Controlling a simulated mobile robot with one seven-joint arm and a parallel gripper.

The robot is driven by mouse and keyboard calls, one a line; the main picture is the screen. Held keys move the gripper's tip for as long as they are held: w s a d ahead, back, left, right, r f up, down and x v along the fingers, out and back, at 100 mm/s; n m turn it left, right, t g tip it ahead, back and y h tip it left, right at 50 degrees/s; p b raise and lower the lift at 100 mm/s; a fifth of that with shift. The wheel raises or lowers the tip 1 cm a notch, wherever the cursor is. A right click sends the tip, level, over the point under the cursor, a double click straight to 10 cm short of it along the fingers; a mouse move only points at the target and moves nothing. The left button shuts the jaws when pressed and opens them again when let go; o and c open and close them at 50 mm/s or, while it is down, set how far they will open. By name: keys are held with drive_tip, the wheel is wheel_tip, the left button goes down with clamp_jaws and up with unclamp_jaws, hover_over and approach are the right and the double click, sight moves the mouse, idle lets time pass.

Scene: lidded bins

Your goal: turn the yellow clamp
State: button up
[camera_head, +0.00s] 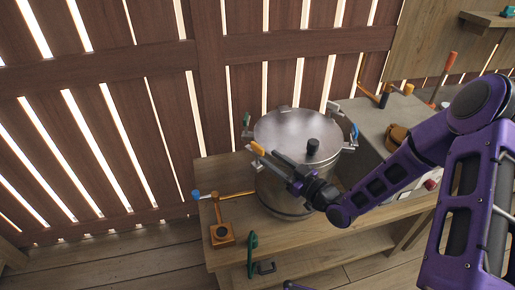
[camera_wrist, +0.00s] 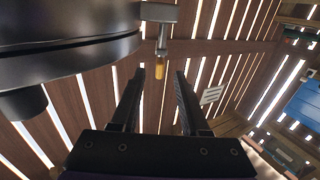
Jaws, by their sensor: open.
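A large round metal pot (camera_head: 290,180) with a shiny flat lid (camera_head: 295,132) stands on the wooden bench. Clamps sit around its rim. The yellow clamp (camera_head: 257,148) is at the near left of the rim, and its yellow end also shows in the wrist view (camera_wrist: 160,70) below a grey metal arm. My gripper (camera_head: 263,156) reaches in from the right, in front of the pot, with its fingertips close to the yellow clamp. In the wrist view my gripper (camera_wrist: 160,78) is open, and the yellow end appears in the gap between the fingertips. Whether they touch is unclear.
A teal clamp (camera_head: 246,119) and a blue clamp (camera_head: 354,132) are on the same rim. A wooden block with a handle (camera_head: 221,234) and a green handle (camera_head: 252,254) lie on the bench (camera_head: 300,240). A slatted wall is behind.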

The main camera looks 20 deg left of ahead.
sight(264, 153)
drive_tip(key=x, duration=0.6)
drive_tip(key=shift+w+a, duration=0.2)
drive_tip(key=shift+a, duration=0.1)
clamp_jaws()
